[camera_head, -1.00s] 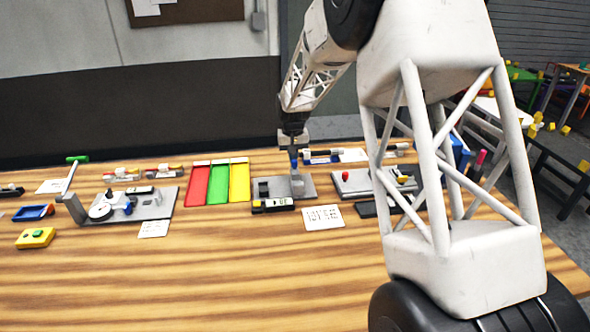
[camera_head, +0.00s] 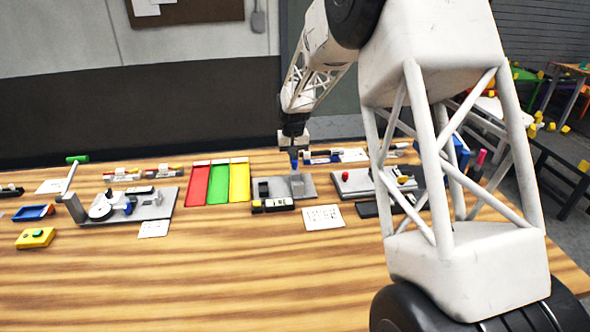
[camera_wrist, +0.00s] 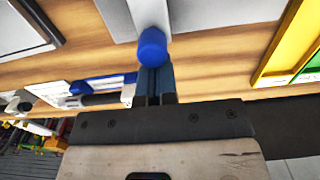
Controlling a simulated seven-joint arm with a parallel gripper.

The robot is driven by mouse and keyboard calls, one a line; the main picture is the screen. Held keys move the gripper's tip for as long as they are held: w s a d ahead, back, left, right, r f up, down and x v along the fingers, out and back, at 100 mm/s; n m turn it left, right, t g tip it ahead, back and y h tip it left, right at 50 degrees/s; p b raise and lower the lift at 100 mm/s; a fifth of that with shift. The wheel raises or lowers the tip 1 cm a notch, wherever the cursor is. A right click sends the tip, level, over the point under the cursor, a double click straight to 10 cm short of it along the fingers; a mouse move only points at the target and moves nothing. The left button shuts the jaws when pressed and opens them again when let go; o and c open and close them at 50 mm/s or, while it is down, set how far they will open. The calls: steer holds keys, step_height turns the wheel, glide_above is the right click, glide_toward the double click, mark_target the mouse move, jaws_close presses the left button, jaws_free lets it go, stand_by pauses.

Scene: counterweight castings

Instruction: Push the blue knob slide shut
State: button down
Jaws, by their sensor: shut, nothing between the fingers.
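The blue knob (camera_wrist: 152,45) shows in the wrist view as a round blue cap on a light grey bar (camera_wrist: 147,15). My gripper (camera_wrist: 154,78) is shut and empty, its dark blue fingers right beside the knob. The fingertips look close to the knob or against it; I cannot tell whether they touch. In the head view my gripper (camera_head: 294,164) points down over a grey plate (camera_head: 275,184) with a light grey block (camera_head: 297,184) on it. The knob cannot be told apart from the fingers there.
Red, green and yellow trays (camera_head: 218,183) lie left of the plate. The table's front is clear.

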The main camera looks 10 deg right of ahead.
mark_target(295, 161)
steer(key=shift+s+f, duration=0.1)
steer(key=shift+s, duration=1.95)
stand_by(1.5)
steer(key=shift+w+r, duration=0.2)
steer(key=shift+w, duration=0.05)
stand_by(0.6)
steer(key=shift+r, duration=3.4)
steer(key=shift+s, duration=0.1)
